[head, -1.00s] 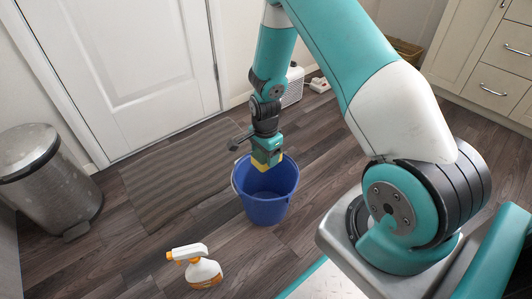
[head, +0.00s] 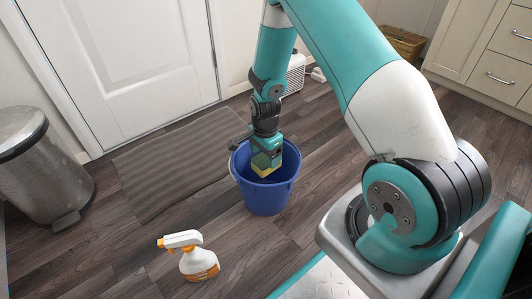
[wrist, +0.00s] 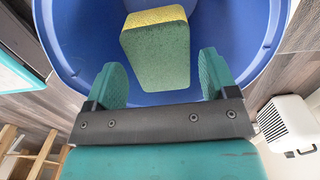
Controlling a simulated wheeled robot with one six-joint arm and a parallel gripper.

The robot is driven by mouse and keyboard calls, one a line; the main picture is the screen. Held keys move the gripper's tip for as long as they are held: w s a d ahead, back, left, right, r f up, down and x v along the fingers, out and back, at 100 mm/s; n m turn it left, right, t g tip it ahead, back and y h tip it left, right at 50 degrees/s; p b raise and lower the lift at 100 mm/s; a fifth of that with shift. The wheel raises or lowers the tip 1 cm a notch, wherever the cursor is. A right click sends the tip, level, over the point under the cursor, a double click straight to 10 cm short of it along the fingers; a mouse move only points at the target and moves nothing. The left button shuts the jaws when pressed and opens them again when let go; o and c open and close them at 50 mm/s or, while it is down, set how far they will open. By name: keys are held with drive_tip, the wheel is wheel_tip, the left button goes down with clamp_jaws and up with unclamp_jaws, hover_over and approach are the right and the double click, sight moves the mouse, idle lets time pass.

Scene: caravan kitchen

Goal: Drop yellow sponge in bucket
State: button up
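The blue bucket (head: 268,200) stands upright on the floor in the middle of the head view, and its rim surrounds much of the wrist view (wrist: 55,40). The yellow and green sponge (head: 262,173) is just below my gripper (head: 267,158), within the bucket's mouth. In the wrist view the sponge (wrist: 158,55) lies beyond the two teal fingers of my gripper (wrist: 162,75), with blue showing on both sides between it and them. The fingers are spread apart. Whether the sponge touches the bucket's bottom cannot be told.
A white and orange spray bottle (head: 198,262) stands on the floor in front of the bucket. A metal bin (head: 35,170) is at the left and a striped mat (head: 175,165) lies behind. A white ribbed appliance (head: 294,76) and a basket (head: 403,43) are at the back.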

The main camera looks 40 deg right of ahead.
sight(265, 159)
drive_tip(key=shift+o, duration=0.8)
wheel_tip(265, 159, up, 7)
drive_tip(key=p, duration=0.7)
drive_tip(key=shift+r, duration=0.15)
drive_tip(key=shift+f, duration=0.2)
